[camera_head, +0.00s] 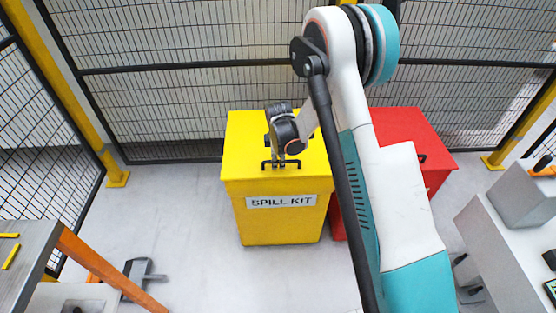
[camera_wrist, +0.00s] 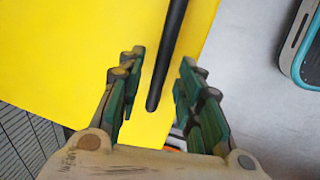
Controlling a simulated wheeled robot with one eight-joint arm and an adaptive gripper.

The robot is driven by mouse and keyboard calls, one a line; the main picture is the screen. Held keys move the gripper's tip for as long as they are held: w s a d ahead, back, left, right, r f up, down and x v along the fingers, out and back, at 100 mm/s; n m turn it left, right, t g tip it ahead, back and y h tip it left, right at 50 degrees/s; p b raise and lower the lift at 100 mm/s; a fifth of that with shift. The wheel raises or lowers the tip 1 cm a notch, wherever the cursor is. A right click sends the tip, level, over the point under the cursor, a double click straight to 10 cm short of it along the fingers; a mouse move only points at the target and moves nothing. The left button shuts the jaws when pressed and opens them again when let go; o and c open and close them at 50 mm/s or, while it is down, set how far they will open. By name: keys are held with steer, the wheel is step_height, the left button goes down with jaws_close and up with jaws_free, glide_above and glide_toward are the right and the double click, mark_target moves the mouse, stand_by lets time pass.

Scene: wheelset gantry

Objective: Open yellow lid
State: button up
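The yellow lid (camera_head: 243,145) lies closed on the yellow spill kit bin (camera_head: 280,226), which has a "SPILL KIT" label on its front. A black bar handle (camera_head: 267,165) sits near the lid's front edge. My gripper (camera_head: 283,158) is above the handle and hides part of it. In the wrist view, the lid (camera_wrist: 60,60) fills much of the picture. The handle (camera_wrist: 167,55) runs between the two fingers of my gripper (camera_wrist: 159,75), with a gap on each side. The fingers are open and hold nothing.
A red bin (camera_head: 408,133) stands close to the right of the yellow one, partly behind my arm. Mesh fencing (camera_head: 180,110) stands behind both. A workbench (camera_head: 25,245) is at the left, grey cabinets (camera_head: 505,245) at the right. Floor in front is partly clear.

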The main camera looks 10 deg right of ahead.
jaws_close()
steer(key=shift+r, duration=0.1)
